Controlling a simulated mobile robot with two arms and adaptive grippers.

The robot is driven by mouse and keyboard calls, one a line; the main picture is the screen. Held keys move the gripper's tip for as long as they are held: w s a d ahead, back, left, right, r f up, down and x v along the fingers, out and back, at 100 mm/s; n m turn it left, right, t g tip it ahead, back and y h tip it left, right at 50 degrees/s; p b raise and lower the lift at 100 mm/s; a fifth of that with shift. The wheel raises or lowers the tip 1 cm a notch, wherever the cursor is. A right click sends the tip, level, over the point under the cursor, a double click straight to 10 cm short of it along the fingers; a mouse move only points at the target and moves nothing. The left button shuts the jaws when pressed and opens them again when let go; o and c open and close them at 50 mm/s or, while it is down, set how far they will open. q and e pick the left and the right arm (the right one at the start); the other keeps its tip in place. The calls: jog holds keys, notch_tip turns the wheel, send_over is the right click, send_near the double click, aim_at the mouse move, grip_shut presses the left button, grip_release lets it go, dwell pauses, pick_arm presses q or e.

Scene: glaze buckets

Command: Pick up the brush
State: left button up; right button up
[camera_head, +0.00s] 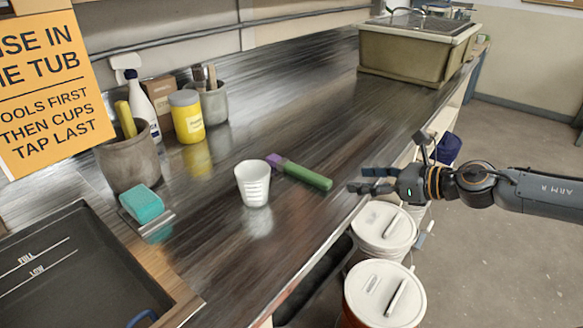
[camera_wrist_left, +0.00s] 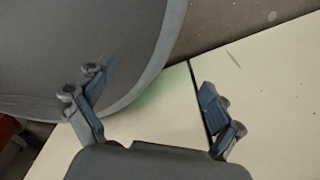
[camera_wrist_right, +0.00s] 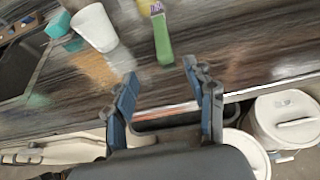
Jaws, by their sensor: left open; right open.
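A brush with a green handle and a purple end (camera_head: 305,176) lies on the dark counter (camera_head: 290,95), just right of a white cup (camera_head: 253,183). The brush also shows in the right wrist view (camera_wrist_right: 163,40), beyond the fingertips. My right gripper (camera_head: 357,180) is open and empty at the counter's front edge, a little right of the green handle and apart from it. Its two spread fingers also show in the right wrist view (camera_wrist_right: 160,75). My left gripper shows only in the left wrist view (camera_wrist_left: 155,88), open and empty, away from the brush.
A black tub (camera_head: 70,265), a teal sponge (camera_head: 142,204), a pot (camera_head: 130,162), a yellow jar (camera_head: 187,117) and a grey tool pot (camera_head: 213,103) stand at the left. Lidded white buckets (camera_head: 385,295) stand below the front edge. The counter behind the brush is clear.

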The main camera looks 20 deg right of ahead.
aim_at(320, 178)
jog(key=shift+w+a+f+p, duration=0.1)
jog(key=shift+w+a+p, duration=0.25)
jog(key=shift+p, duration=1.1)
jog(key=shift+w+a+f+p, duration=0.1)
jog(key=shift+w+p, duration=0.45)
jog(key=shift+p, duration=0.9)
jog(key=shift+w+a+f+p, duration=0.1)
jog(key=shift+w+a+p, duration=0.25)
jog(key=shift+p, duration=1.1)
jog(key=p+x, duration=0.3)
jog(key=x, duration=0.1)
jog(key=shift+d+f, duration=0.1)
jog(key=shift+f, duration=0.05)
jog(key=shift+w+a+f, duration=0.25)
jog(key=shift+w+f, duration=0.1)
jog(key=shift+w, duration=0.05)
jog(key=x, duration=0.5)
jog(key=shift+w+d+f+p, duration=0.1)
jog(key=shift+d+f+p, duration=0.1)
jog(key=shift+p, duration=0.1)
jog(key=shift+c, duration=0.2)
jog(key=shift+r, duration=0.1)
jog(key=c, duration=0.4)
grip_shut()
